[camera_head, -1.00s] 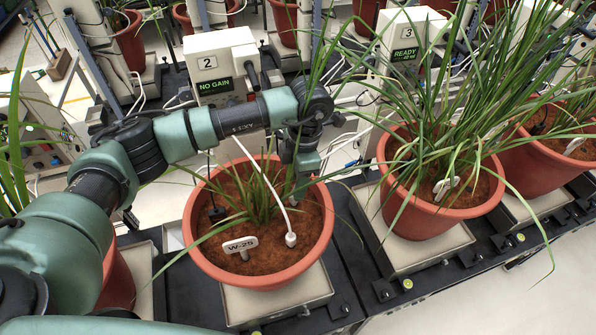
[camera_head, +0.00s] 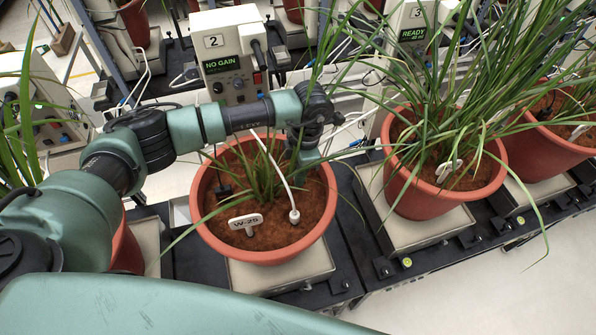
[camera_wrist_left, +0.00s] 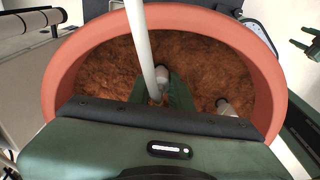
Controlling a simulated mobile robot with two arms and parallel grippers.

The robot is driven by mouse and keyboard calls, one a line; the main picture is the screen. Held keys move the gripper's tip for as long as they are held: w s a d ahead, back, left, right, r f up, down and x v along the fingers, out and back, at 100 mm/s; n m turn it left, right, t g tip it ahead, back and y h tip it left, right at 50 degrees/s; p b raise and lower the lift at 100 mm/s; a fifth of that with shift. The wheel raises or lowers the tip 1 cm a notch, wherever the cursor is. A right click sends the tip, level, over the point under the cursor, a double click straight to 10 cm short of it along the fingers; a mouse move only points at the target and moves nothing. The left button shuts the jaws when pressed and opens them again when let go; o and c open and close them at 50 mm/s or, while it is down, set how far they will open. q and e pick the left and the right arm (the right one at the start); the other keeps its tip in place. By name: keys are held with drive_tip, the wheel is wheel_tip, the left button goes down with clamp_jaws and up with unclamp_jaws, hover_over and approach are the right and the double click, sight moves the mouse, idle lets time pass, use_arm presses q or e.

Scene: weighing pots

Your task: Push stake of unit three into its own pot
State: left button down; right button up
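Pot two (camera_head: 262,256) stands before unit two's "NO GAIN" box (camera_head: 226,83), with grass and a W-29 tag (camera_head: 245,223). A white stake (camera_head: 294,216) on a white cable stands in its soil; I cannot tell which unit owns it. Pot three (camera_head: 420,200) stands right, before unit three's "READY" box (camera_head: 409,50), with a small white tag (camera_head: 449,168). My left gripper (camera_head: 308,158) is over the back right of pot two, partly hidden by its wrist. In the left wrist view its fingers (camera_wrist_left: 163,90) look apart, with a white stake head (camera_wrist_left: 162,74) between them in view. My right gripper is out of view.
Pots stand on pale scale plates (camera_head: 275,270) along a dark rail. Long leaves from pot three hang toward pot two. Another pot (camera_head: 550,145) stands at the far right. A green link of mine crosses the front. Clear floor (camera_head: 500,285) lies at front right.

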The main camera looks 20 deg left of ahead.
use_arm(q)
drive_tip(key=shift+r+p, duration=0.4)
drive_tip(key=shift+r, duration=0.35)
drive_tip(key=shift+r+p, duration=0.85)
drive_tip(key=shift+r, duration=0.9)
drive_tip(key=shift+r+p, duration=0.3)
drive_tip(key=shift+r, duration=0.4)
wheel_tip(320, 180, up, 7)
drive_tip(key=p, duration=0.3)
idle(0.5)
drive_tip(key=shift+f, duration=0.1)
